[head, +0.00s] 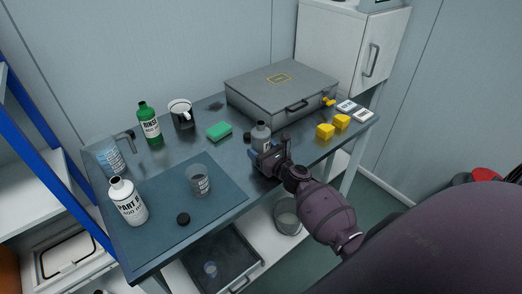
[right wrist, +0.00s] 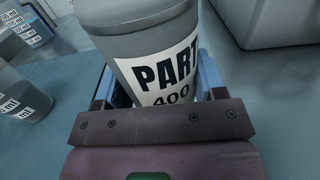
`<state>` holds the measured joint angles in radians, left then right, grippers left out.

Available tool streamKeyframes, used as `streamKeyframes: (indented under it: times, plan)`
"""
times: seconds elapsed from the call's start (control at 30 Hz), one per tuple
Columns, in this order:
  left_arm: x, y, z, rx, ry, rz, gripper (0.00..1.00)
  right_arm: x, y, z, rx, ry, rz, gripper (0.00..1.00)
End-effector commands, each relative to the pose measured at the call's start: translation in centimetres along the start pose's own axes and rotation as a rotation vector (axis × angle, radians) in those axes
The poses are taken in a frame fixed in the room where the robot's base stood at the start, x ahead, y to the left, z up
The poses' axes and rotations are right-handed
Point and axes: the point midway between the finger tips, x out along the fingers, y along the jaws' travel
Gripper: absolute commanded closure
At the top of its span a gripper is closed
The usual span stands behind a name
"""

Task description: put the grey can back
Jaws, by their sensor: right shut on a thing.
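The grey can (head: 261,130) is upright near the front middle of the table, in front of the grey case. In the right wrist view the grey can (right wrist: 150,45) fills the upper middle, with a white label reading "PART" and "400". My right gripper (head: 262,149) is shut on the can, with its jaws on either side of the can's body. The can's lower part is hidden by the gripper, so I cannot tell whether it touches the table. My left gripper is not in view.
A grey case (head: 270,100), yellow blocks (head: 325,131) and a green sponge (head: 219,131) surround the can. A white bottle (head: 127,202), a clear beaker (head: 198,181) and a black cap (head: 183,218) are on the blue mat (head: 150,245). A green bottle (head: 149,124) and mug (head: 182,115) stand behind.

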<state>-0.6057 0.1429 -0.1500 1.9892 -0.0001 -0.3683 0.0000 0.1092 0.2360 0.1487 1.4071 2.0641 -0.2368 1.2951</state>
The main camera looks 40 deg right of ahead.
Motion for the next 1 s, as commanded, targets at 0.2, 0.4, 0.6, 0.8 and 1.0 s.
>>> streamKeyframes:
  times: [0.2, 0.4, 0.6, 0.8, 1.0]
  plan:
    - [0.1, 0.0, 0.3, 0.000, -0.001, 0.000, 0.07, 0.0, 0.0, -0.4, 0.000, 0.001, 0.000, 0.33]
    - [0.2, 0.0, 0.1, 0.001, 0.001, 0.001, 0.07, 0.0, 0.0, -0.3, 0.000, 0.000, 0.000, 0.10]
    - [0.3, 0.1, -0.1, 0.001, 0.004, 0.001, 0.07, 0.0, 0.0, -0.3, 0.000, 0.000, 0.000, 0.10]
    - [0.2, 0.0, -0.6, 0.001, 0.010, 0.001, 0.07, -0.7, 0.0, 0.0, 0.000, 0.001, 0.000, 0.10]
    - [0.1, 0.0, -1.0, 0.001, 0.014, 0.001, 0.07, -4.1, 0.0, -0.1, -0.001, 0.002, -0.001, 0.10]
